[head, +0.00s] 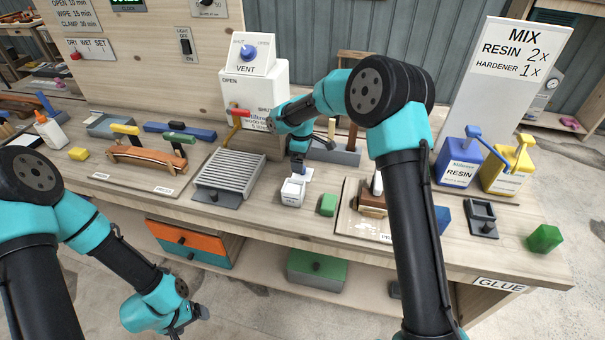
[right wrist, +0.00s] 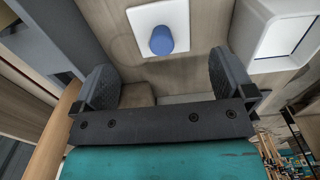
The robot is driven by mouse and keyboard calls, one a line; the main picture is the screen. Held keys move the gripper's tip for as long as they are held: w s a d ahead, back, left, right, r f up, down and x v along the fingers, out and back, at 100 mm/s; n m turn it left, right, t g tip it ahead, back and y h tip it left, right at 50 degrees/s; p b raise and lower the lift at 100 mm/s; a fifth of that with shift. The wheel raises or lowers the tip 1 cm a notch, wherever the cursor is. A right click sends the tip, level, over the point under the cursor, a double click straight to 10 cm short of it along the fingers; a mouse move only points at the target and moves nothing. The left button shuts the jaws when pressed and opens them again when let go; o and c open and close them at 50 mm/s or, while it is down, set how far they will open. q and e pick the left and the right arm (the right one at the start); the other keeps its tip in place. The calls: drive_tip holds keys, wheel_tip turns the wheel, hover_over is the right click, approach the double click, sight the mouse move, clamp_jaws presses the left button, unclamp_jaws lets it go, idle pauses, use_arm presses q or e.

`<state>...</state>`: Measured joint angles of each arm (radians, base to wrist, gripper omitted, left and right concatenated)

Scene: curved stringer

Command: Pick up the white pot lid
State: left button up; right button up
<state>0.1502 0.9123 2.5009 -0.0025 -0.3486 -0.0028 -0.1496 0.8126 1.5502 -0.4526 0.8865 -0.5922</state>
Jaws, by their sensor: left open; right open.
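The white pot lid (right wrist: 146,18) is a square white plate with a round blue knob, lying on the wooden bench in the right wrist view. In the head view only a white sliver of the lid (head: 305,173) shows behind the white pot, partly hidden by my right gripper (head: 299,170). The right gripper (right wrist: 160,82) is open and empty, its fingers apart, with the knob ahead of the gap between them and not between the pads. The white pot (head: 292,192) stands open right beside the lid. My left gripper (head: 188,320) hangs low in front of the bench, open, far from the lid.
A grey slatted rack (head: 230,172) stands left of the pot, and a green block (head: 328,204) on its right. The vent box (head: 250,85) is behind. Blue resin (head: 457,162) and yellow (head: 506,165) cans stand at the right.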

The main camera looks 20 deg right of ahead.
drive_tip(key=shift+f, duration=0.1)
drive_tip(key=shift+s+d+f, duration=0.1)
drive_tip(key=shift+s+f, duration=0.05)
drive_tip(key=shift+f, duration=1.1)
drive_tip(key=shift+s+d+f, duration=0.1)
drive_tip(key=shift+f, duration=1.15)
drive_tip(key=shift+c, duration=0.4)
drive_tip(key=c, duration=0.9)
